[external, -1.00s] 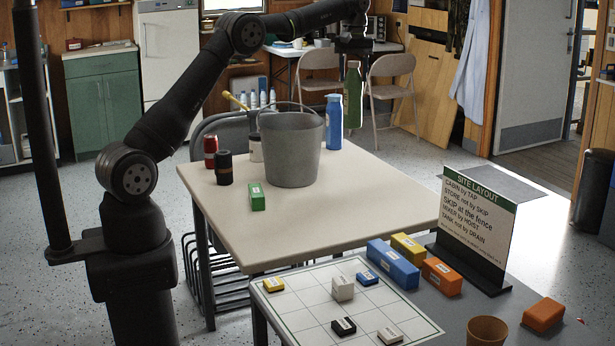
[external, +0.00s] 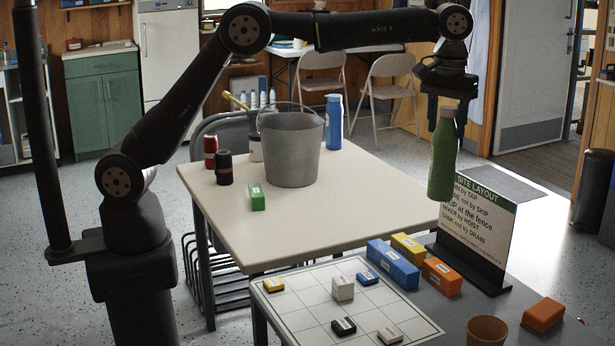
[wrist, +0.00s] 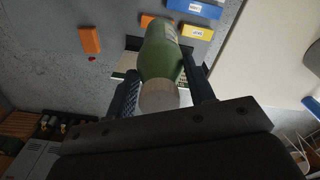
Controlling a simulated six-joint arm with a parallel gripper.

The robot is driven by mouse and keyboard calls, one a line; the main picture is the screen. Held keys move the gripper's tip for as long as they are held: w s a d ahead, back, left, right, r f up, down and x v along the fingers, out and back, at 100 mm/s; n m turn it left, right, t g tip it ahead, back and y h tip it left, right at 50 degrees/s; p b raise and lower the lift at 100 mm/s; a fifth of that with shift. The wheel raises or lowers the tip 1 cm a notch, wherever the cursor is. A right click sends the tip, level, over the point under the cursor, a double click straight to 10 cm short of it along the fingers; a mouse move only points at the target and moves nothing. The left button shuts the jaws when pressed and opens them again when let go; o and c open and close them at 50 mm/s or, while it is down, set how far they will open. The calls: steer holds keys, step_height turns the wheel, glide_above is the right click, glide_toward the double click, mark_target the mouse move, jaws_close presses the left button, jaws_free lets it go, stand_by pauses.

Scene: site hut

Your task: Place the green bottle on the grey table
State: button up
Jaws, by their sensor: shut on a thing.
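The green bottle (external: 442,160) hangs upright in the air in the external view, in front of the top left of the sign. My gripper (external: 447,104) is shut on its neck from above. In the wrist view the bottle (wrist: 162,62) sits between the two fingers of my gripper (wrist: 165,88). The grey table (external: 455,318) is at the lower right, with the white grid board and several blocks on it; its grey top also shows in the wrist view (wrist: 60,60). The bottle is above and apart from the table.
The sign (external: 482,225) stands on the grey table near the bottle. Blue (external: 393,265), yellow (external: 408,246) and orange (external: 441,277) blocks, another orange block (external: 543,314) and a brown cup (external: 487,331) stand there. The cream table (external: 330,215) carries a bucket (external: 291,148) and blue bottle (external: 334,122).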

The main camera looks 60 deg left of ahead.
steer(key=s+d+m, duration=0.5)
steer(key=s+d, duration=2.1)
steer(key=s, duration=0.5)
step_height(320, 180, down, 12)
steer(key=w, duration=0.1)
steer(key=w+a+f, duration=0.1)
steer(key=w+f, duration=1)
steer(key=shift+w+a, duration=0.15)
steer(key=shift+a, duration=0.05)
steer(key=o, duration=1.2)
steer(key=shift+f, duration=0.1)
